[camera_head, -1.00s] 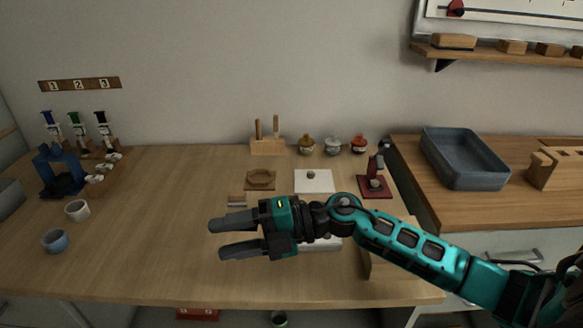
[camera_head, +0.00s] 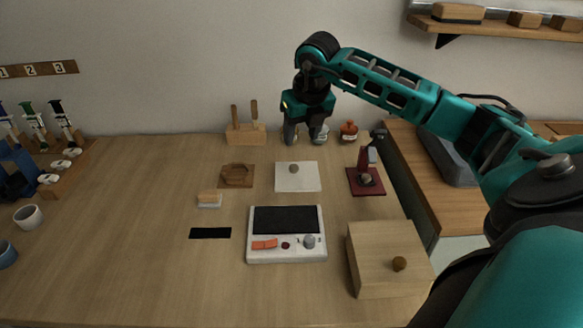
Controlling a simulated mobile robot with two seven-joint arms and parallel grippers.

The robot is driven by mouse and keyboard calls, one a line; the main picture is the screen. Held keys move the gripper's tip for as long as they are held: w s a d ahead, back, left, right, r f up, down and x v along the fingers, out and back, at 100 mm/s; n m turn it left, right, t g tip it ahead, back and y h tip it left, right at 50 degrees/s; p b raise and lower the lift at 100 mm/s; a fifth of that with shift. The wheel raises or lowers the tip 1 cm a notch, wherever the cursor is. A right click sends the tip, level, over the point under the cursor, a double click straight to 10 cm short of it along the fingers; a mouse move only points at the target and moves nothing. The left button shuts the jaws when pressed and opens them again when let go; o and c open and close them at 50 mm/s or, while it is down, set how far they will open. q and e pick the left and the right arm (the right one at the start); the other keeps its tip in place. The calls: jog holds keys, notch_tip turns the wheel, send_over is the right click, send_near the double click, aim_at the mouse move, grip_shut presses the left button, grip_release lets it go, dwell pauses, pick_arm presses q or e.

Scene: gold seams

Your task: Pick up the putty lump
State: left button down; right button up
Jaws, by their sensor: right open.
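A small grey-brown lump (camera_head: 293,168), which looks like the putty lump, sits on a white square board (camera_head: 310,184) in the middle of the table. My right gripper (camera_head: 304,139) is open and empty, with its fingers pointing down. In the picture it is just above and behind the lump, apart from it. It partly covers the jars at the back. A second small greyish lump (camera_head: 367,179) sits on the dark red stand (camera_head: 358,188) to the right. My left gripper is not in view.
A white scale-like device (camera_head: 286,254) and a wooden box with a round knob (camera_head: 385,281) are at the front. A wooden ring holder (camera_head: 237,175) and small brush-like block (camera_head: 209,199) lie left. An orange jar (camera_head: 349,131) stands behind.

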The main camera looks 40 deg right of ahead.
send_over(294, 166)
jog(key=s, duration=0.2)
jog(key=x, duration=0.4)
jog(key=shift+s+a+f, duration=0.2)
jog(key=shift+s+f, duration=0.1)
jog(key=shift+f, duration=0.1)
jog(key=shift+s+a+b+x, duration=0.1)
jog(key=shift+a+b+x, duration=0.05)
jog(key=shift+x, duration=1.2)
jog(key=shift+s+a+b+x, duration=0.1)
jog(key=shift+s+b+x, duration=0.05)
jog(key=shift+x, duration=1.15)
jog(key=shift+a, duration=0.1)
grip_shut()
